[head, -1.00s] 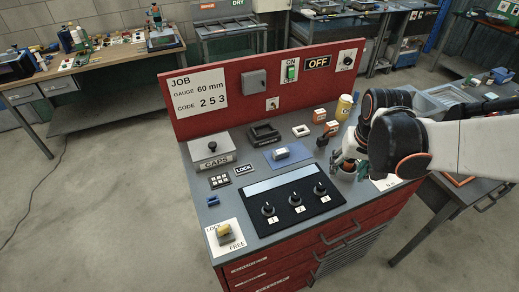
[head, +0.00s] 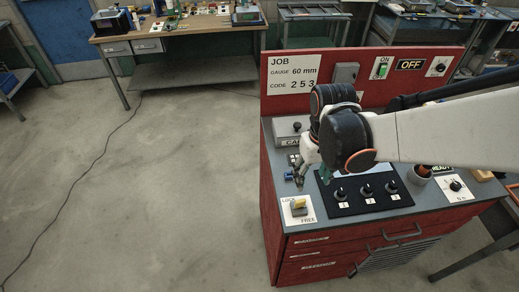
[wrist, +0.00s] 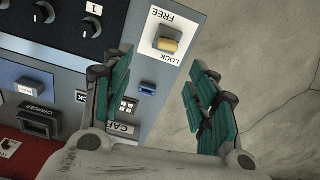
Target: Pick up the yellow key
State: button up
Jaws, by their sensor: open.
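The yellow key (head: 299,204) sits on a white plate marked LOCK and FREE at the bench's front left corner. It also shows in the wrist view (wrist: 167,43), at the top, beyond my fingertips. My gripper (head: 313,173) is over the left part of the bench, behind the key in the head view. In the wrist view my gripper's (wrist: 160,62) teal fingers are spread wide with nothing between them. The key is apart from both fingers.
A small blue object (wrist: 148,88) lies between the fingers' lines in the wrist view. The black panel with several knobs (head: 365,210) is right of the key. The red back panel (head: 420,88) stands behind. Open floor lies left of the bench.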

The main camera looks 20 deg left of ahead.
jog(key=s, duration=0.2)
jog(key=b, duration=0.5)
send_over(301, 202)
notch_tip(301, 202, down, 7)
jog(key=shift+s+d+f, duration=0.1)
jog(key=shift+d+f, duration=0.05)
jog(key=shift+f, duration=0.05)
jog(key=shift+a+f+b, duration=0.2)
jog(key=shift+f+b, duration=1.85)
jog(key=shift+f, duration=1.05)
jog(key=c, duration=1.1)
